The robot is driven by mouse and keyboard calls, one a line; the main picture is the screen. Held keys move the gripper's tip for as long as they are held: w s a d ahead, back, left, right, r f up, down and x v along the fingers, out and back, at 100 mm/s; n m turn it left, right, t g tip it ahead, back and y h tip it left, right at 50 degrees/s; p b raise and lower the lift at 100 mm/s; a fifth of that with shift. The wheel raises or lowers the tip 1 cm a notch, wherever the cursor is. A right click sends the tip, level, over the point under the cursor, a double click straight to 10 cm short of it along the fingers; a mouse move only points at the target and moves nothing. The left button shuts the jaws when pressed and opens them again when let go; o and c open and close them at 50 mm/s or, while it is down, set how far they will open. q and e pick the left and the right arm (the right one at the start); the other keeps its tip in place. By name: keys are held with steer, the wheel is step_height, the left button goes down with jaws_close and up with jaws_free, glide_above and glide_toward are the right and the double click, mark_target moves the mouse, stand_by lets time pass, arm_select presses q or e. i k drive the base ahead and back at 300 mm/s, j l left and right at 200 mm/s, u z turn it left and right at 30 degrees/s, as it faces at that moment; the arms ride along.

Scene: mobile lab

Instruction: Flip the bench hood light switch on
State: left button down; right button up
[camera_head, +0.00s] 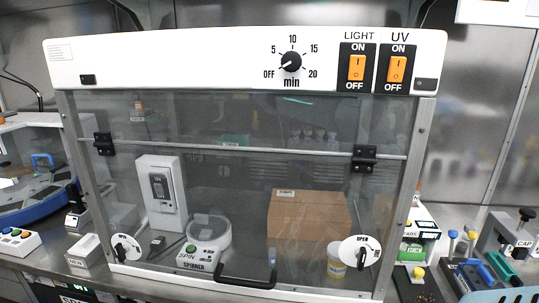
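The bench hood (160,62) stands in front of me with a white top panel and a clear front window. The orange LIGHT switch (357,68) sits on the panel's right part, in a black plate marked ON above and OFF below. I cannot tell which way its rocker is tipped. A matching orange UV switch (397,69) is just to its right. The black timer knob (291,62) is to its left, with its scale running from OFF to 20 min. Neither of my grippers is in view.
Behind the window are a white switch box (161,190), a spinner (208,240) and a cardboard box (308,216). A black handle (246,283) is at the window's bottom. Racks and small tools (487,272) crowd the bench at right. The space before the panel is clear.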

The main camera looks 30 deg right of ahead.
mark_target(357, 62)
steer(key=z, duration=1.15)
